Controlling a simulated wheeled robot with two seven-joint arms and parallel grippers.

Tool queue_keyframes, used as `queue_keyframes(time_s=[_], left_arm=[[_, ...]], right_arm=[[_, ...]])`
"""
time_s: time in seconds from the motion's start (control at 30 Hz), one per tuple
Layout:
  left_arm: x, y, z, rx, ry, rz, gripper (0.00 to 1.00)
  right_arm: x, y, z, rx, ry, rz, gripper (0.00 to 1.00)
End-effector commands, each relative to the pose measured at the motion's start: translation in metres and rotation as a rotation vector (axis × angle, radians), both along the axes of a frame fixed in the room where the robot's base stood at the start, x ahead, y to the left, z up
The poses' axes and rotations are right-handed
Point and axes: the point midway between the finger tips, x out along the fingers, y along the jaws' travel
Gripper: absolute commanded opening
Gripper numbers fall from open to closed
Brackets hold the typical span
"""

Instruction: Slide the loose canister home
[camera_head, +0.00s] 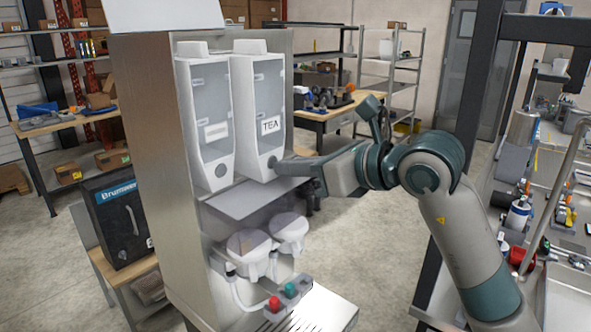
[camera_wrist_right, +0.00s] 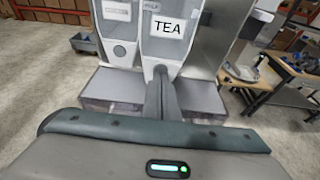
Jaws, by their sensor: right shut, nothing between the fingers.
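Two tall white canisters with clear windows stand side by side in the steel dispenser (camera_head: 150,110). The TEA canister (camera_head: 257,105) is on the right, and the other canister (camera_head: 205,110) is on its left with a small, unreadable label. Both also show in the wrist view, the TEA canister (camera_wrist_right: 178,42) and the other canister (camera_wrist_right: 117,32). My right gripper (camera_head: 279,167) is shut and empty, its tip at the lower front of the TEA canister. In the wrist view its fingers (camera_wrist_right: 161,73) overlap the canister's base; I cannot tell whether they touch. My left gripper is out of view.
Below the canisters are a grey ledge (camera_head: 245,198), two round white parts (camera_head: 249,243) and a box with red and green buttons (camera_head: 288,292). A dark post and a cluttered bench (camera_head: 560,235) stand at right. Open floor lies behind my right arm.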

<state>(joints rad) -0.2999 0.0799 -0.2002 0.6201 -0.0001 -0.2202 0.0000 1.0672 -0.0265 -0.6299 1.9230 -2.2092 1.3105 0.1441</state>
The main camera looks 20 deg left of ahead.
Motion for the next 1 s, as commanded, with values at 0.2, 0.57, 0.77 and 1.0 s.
queue_keyframes(time_s=[0.2,0.57,0.77,1.0], left_arm=[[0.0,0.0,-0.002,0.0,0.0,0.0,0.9],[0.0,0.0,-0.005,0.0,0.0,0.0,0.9],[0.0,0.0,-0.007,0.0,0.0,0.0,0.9],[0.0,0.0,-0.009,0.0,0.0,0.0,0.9]], right_arm=[[0.002,0.007,0.0,0.0,-0.001,0.0,0.0],[0.006,0.019,0.0,0.0,-0.001,0.001,0.0],[0.009,0.024,0.0,0.0,-0.001,0.0,0.0],[0.011,0.032,0.0,0.0,0.0,0.0,0.0]])
